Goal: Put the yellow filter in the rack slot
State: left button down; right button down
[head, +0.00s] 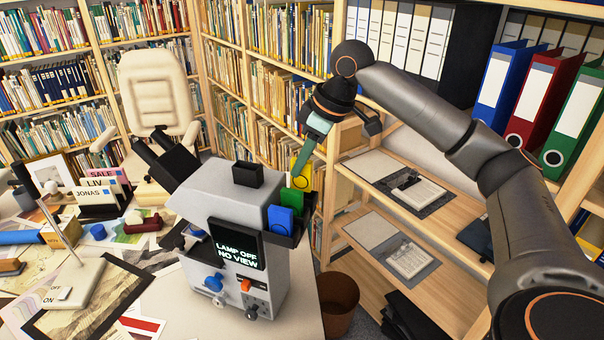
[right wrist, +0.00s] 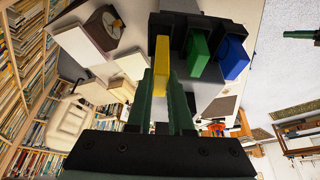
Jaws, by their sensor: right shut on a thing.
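The yellow filter (head: 304,180) is between the fingertips of my right gripper (head: 304,160), which is shut on it. In the right wrist view the filter (right wrist: 161,62) sticks out beyond the fingers, at the end of the dark rack (right wrist: 205,22). A green filter (right wrist: 198,55) and a blue filter (right wrist: 233,58) stand beside it in the rack. In the head view the rack (head: 300,232) is on the right side of the grey microscope (head: 225,190). I cannot tell whether the yellow filter's far edge is inside a slot. My left gripper is not in view.
The microscope's screen (head: 237,247) reads "LAMP OFF NO VIEW". A brown waste bin (head: 338,300) stands below and right of the rack. Shelves with folders (head: 405,190) are at the right. Prints, a lamp and card holders crowd the desk's left.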

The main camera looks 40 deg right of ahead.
aim_at(302, 188)
jog(key=shift+w+d+f, duration=0.1)
jog(key=shift+w+f, duration=0.05)
jog(key=shift+f, duration=1.55)
jog(key=shift+f, duration=0.1)
jog(key=c, duration=0.8)
grip_release()
jog(key=v, duration=1.2)
jog(key=shift+w, duration=0.1)
